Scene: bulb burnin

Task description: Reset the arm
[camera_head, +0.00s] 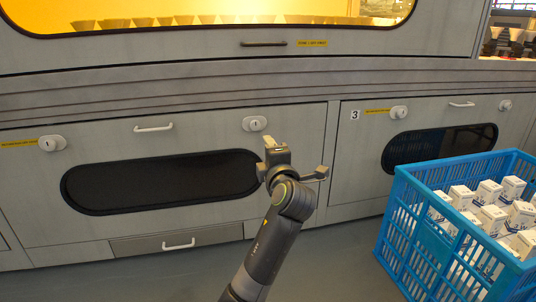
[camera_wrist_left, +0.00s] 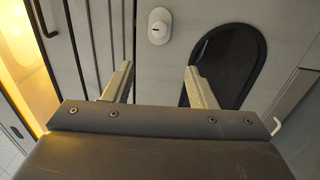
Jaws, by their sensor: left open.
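My left gripper (camera_head: 294,168) is in the middle of the head view, raised in front of the grey cabinet front, with its arm coming up from the bottom edge. The left wrist view shows the gripper (camera_wrist_left: 159,80) with its two fingers spread apart and nothing between them. A white round lock knob (camera_wrist_left: 159,26) and a dark oval window (camera_wrist_left: 226,62) lie beyond the fingers. In the head view a lock knob (camera_head: 255,123) is just up and left of the gripper. My right gripper is in neither view.
A blue crate (camera_head: 418,236) with several white boxes (camera_head: 490,217) stands at the lower right. A lit yellow chamber (camera_head: 200,12) with a row of bulbs is above. A dark oval window (camera_head: 160,180) and white handles line the cabinet. Grey floor (camera_head: 130,283) at lower left is clear.

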